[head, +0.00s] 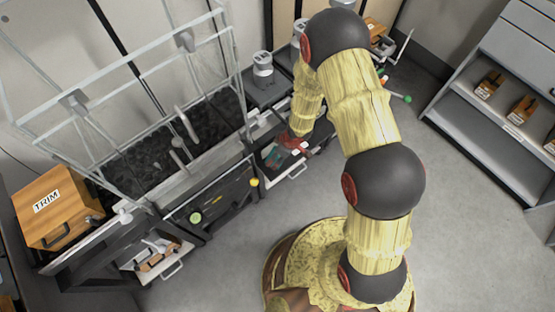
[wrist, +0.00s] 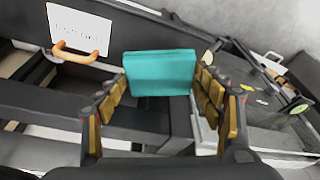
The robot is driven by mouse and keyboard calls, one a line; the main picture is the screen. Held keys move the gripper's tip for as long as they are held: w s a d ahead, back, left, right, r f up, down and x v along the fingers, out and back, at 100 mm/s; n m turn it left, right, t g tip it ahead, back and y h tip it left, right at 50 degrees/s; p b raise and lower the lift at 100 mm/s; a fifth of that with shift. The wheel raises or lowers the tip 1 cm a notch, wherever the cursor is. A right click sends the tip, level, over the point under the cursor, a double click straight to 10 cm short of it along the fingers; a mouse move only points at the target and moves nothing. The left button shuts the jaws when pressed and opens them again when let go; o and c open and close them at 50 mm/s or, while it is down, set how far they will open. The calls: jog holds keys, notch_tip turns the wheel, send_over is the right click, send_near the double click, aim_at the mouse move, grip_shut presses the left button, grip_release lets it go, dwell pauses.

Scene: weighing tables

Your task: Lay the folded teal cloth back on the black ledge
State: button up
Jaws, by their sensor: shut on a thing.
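The folded teal cloth (wrist: 160,73) is between the two fingers of my gripper (wrist: 162,82) in the wrist view. It is a flat, neat block, and my gripper is shut on it. In the head view my gripper (head: 291,141) is red and small, with a bit of the teal cloth (head: 273,156) showing beside it, above or near an open white drawer (head: 293,171). Dark surfaces (wrist: 145,117) lie beyond and below the cloth in the wrist view. I cannot tell for sure which of them is the black ledge.
A clear-walled frame (head: 120,75) encloses a bed of black lumps left of my gripper. A wooden TRIM box (head: 57,207) stands at the far left. A white canister (head: 262,66) stands behind my gripper. Grey shelves (head: 500,75) with small boxes are at right. The floor (head: 450,200) between is clear.

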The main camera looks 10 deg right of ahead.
aim_at(277, 159)
notch_tip(277, 159, down, 4)
jog(key=b, duration=0.2)
jog(key=shift+f+b, duration=0.1)
jog(key=shift+b, duration=0.25)
jog(key=shift+w+f, duration=0.2)
jog(key=shift+c, duration=0.4)
jog(key=shift+r, duration=0.1)
jog(key=o, duration=1.1)
